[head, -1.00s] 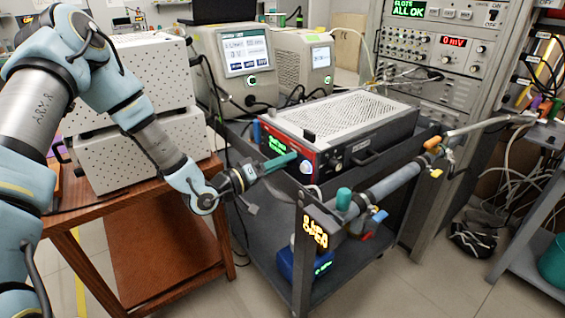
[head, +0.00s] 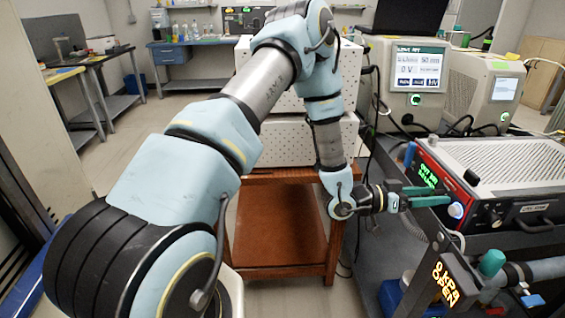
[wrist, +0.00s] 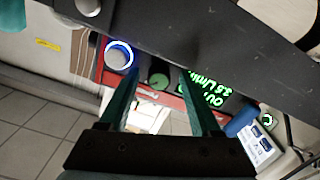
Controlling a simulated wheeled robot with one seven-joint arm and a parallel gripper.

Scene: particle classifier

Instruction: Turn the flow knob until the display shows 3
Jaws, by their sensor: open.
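The red-fronted instrument (head: 433,160) stands on the grey cart. A green-lit display (head: 427,175) and a white knob with a blue-lit ring (head: 456,210) are on its front. In the wrist view, the ringed knob (wrist: 119,55) is at upper left, beside a dark green round knob (wrist: 158,80). The display (wrist: 208,90) is tilted and partly covered by a finger; its number may be 3.6, but I cannot read it surely. My gripper (head: 440,196) is open in front of this panel. In the wrist view, its green fingers (wrist: 160,78) flank the dark knob; contact cannot be told.
A dark cart rail (wrist: 185,35) crosses close above the fingers in the wrist view. A lit sign reading 0 kPa OPEN (head: 444,285) and a teal-capped pipe (head: 492,263) are below the instrument. A white perforated box (head: 335,140) stands on the wooden table behind my arm.

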